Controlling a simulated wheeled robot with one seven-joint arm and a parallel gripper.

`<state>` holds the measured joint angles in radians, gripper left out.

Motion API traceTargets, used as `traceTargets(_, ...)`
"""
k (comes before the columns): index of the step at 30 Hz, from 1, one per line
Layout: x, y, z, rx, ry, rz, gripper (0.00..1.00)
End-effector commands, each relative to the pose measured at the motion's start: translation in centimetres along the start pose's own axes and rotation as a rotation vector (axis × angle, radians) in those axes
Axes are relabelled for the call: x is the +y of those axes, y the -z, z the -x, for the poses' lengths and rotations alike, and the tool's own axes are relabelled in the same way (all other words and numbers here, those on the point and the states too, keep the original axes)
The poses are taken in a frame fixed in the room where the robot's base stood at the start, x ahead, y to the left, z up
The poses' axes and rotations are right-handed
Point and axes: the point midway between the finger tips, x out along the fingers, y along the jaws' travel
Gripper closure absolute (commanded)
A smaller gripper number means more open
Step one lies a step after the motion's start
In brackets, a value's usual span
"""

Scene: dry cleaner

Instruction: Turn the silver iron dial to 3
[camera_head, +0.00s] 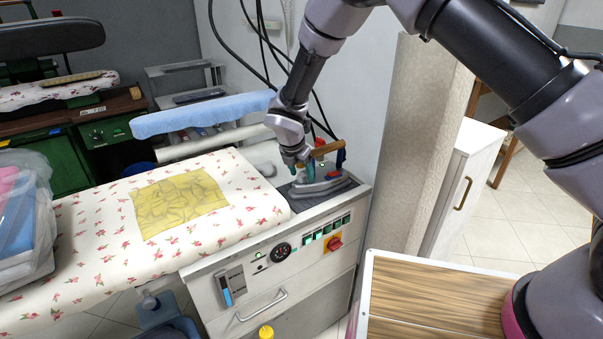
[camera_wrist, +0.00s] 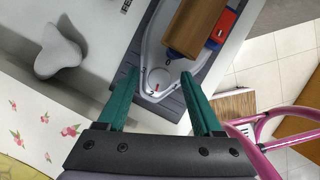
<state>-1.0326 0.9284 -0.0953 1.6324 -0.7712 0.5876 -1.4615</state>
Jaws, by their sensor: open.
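The silver iron (camera_head: 318,187) rests on a dark grey pad at the right end of the ironing table, with a brown wooden handle (camera_head: 326,148). In the wrist view its silver body (camera_wrist: 148,48) shows with a round pale dial (camera_wrist: 160,78) near one end, bearing a small red mark. My gripper (camera_head: 302,172) is above the iron in the head view. I cannot tell whether either finger touches the iron.
A yellow cloth (camera_head: 178,204) lies on the floral ironing board (camera_head: 90,250). The control panel (camera_head: 300,246) with a red knob (camera_head: 334,244) is below the iron. A blue padded arm (camera_head: 200,114) stands behind. A wood-topped surface (camera_head: 435,300) is at front right.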

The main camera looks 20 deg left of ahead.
Motion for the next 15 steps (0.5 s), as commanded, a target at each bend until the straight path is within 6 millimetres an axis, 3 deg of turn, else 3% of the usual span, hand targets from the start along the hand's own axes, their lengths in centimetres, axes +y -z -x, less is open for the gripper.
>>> traceTargets(5, -0.01, -0.02, -0.02, 0.0, 0.0, 0.0, 0.33)
traceTargets(6, -0.01, -0.02, -0.02, 0.0, 0.0, 0.0, 0.36)
traceTargets(11, -0.01, -0.02, -0.01, 0.0, 0.0, -0.001, 0.98)
traceTargets(15, 0.0, -0.01, 0.0, 0.0, 0.001, -0.001, 1.0)
